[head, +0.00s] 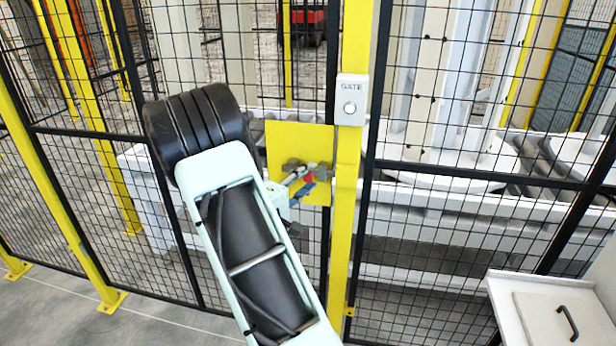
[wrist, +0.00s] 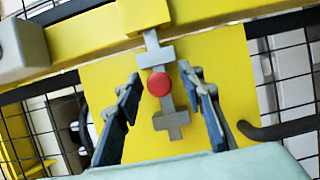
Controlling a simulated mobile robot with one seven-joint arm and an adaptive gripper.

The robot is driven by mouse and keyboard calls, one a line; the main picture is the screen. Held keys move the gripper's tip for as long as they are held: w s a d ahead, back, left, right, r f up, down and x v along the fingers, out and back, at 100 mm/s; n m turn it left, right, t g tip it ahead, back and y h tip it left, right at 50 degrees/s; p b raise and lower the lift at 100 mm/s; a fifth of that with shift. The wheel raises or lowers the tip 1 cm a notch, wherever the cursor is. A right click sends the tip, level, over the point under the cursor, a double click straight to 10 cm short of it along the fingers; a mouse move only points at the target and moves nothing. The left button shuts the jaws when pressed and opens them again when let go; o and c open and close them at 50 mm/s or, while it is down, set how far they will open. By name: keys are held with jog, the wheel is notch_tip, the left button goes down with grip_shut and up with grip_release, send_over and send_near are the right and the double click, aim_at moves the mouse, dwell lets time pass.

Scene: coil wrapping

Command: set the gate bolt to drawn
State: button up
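The gate bolt is a grey bar (wrist: 151,38) in two grey brackets on a yellow plate (wrist: 90,85), which also shows in the head view (head: 285,138). Its red knob (wrist: 158,84) sits between the brackets and shows small in the head view (head: 309,177). In the wrist view the bar's upper end meets a yellow block (wrist: 143,12) on the post; whether it goes inside is hidden. My gripper (wrist: 159,76) is open, with one dark finger on each side of the knob and gaps between. In the head view my gripper (head: 302,182) is in front of the plate.
A yellow post (head: 347,220) carries a white GATE button box (head: 351,100), right of the plate. Black mesh fence panels (head: 455,215) stand on both sides. A dark curved handle (wrist: 275,130) is near the right finger. A white cabinet (head: 545,310) stands at lower right.

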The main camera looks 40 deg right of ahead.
jog(key=shift+d, duration=0.2)
jog(key=shift+c, duration=0.3)
grip_shut()
jog(key=w+a+b, duration=0.2)
jog(key=w+a, duration=0.1)
jog(key=w, duration=0.1)
jog(key=shift+a, duration=0.15)
jog(key=shift+o, duration=0.3)
grip_release()
jog(key=shift+a, duration=0.1)
